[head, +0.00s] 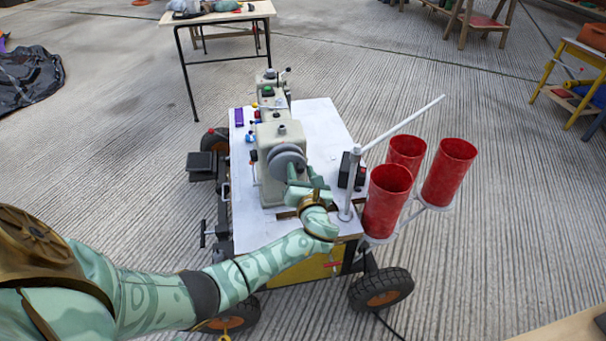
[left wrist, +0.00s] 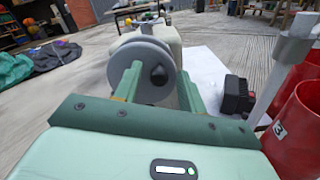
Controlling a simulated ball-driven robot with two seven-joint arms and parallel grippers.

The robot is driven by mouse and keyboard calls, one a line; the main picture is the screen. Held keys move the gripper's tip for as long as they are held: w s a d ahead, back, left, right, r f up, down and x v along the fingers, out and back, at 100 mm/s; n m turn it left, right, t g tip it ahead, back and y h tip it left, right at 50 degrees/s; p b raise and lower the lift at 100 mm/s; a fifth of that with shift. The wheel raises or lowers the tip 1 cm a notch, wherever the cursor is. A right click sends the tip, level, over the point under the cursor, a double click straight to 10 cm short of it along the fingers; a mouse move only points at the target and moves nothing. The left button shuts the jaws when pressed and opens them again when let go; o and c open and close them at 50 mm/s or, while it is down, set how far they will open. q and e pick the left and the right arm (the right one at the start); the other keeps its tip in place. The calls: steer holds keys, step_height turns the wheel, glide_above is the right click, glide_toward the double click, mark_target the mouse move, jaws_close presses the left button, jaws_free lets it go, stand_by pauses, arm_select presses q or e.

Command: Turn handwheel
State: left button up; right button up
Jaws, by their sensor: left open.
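The handwheel (head: 286,161) is a grey disc on the near side of a pale green-grey machine (head: 280,132) that stands on a white-topped cart. My left gripper (head: 304,182) reaches the wheel from the near side. In the left wrist view the handwheel (left wrist: 145,70) shows a dark knob (left wrist: 159,74) on its face. The two fingers of my left gripper (left wrist: 160,90) are open, spread to either side of the knob. I cannot tell whether they touch the wheel. My right gripper is not in view.
Three red buckets (head: 386,200) stand in a rack at the cart's right side. A pale upright post (head: 349,185) with a slanting rod and a black box (head: 351,171) are close to the right of my left gripper. A table (head: 218,17) stands behind.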

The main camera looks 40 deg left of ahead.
arm_select(q)
steer(key=shift+a, duration=0.1)
jaws_close()
steer(key=shift+r+n, duration=0.1)
steer(key=shift+n, duration=0.2)
